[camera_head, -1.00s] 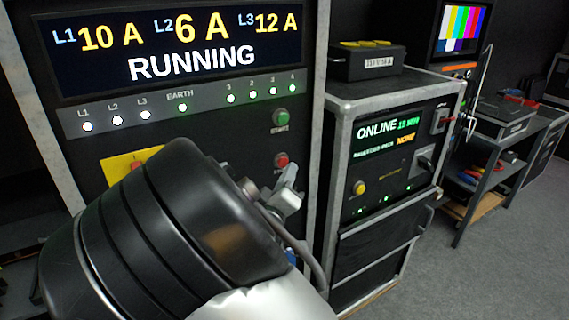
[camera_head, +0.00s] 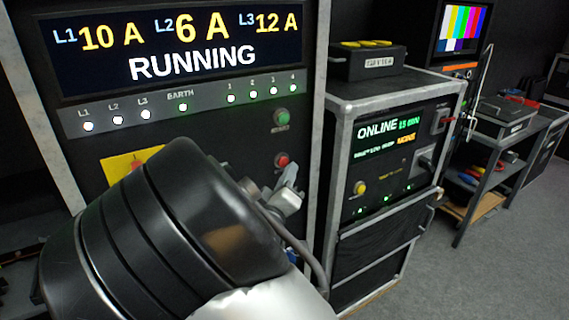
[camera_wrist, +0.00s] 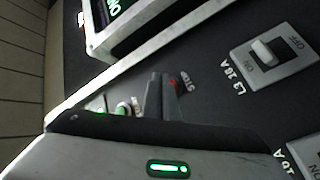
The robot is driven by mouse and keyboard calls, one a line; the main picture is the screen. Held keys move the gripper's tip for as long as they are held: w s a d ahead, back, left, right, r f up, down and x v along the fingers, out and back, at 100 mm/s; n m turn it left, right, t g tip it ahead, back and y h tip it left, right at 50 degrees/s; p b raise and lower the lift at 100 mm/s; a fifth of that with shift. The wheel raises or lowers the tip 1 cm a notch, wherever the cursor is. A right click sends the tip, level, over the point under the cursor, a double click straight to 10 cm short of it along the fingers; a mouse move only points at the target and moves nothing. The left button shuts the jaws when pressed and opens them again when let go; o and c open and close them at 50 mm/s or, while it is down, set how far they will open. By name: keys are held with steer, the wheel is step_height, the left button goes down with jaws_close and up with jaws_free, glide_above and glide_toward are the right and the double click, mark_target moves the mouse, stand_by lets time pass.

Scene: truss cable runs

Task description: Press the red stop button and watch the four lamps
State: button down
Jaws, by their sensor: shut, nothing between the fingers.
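The red stop button (camera_head: 282,160) is on the dark panel face, below the green start button (camera_head: 282,117). Four lamps marked 1 (camera_head: 231,98), 2 (camera_head: 252,94), 3 (camera_head: 273,90) and 4 (camera_head: 292,87) are all lit. The display (camera_head: 180,48) reads RUNNING with L1 10 A, L2 6 A, L3 12 A. My gripper (camera_head: 291,172) is shut and empty, just beside and below the stop button in the head view. In the wrist view the shut fingers (camera_wrist: 161,78) partly hide the red button (camera_wrist: 173,85), beside the STOP label. Whether they touch it, I cannot tell.
Lamps L1, L2, L3 and EARTH (camera_head: 183,107) are lit too. A yellow plate (camera_head: 118,168) is partly hidden behind my arm. A breaker switch (camera_wrist: 272,54) is near the fingers. A second rack (camera_head: 385,170) reading ONLINE stands right; grey floor is clear beyond it.

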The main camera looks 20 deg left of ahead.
stand_by(0.7)
steer(key=shift+w+a, duration=0.3)
steer(key=shift+a, duration=0.05)
steer(key=shift+w+a, duration=0.25)
steer(key=shift+a, duration=0.05)
stand_by(0.6)
steer(key=shift+s+d+p, duration=0.4)
steer(key=shift+s+d, duration=0.15)
steer(key=shift+d, duration=0.1)
stand_by(0.3)
steer(key=shift+s+d+p, duration=0.4)
steer(key=shift+s+d, duration=1.25)
steer(key=shift+d, duration=0.25)
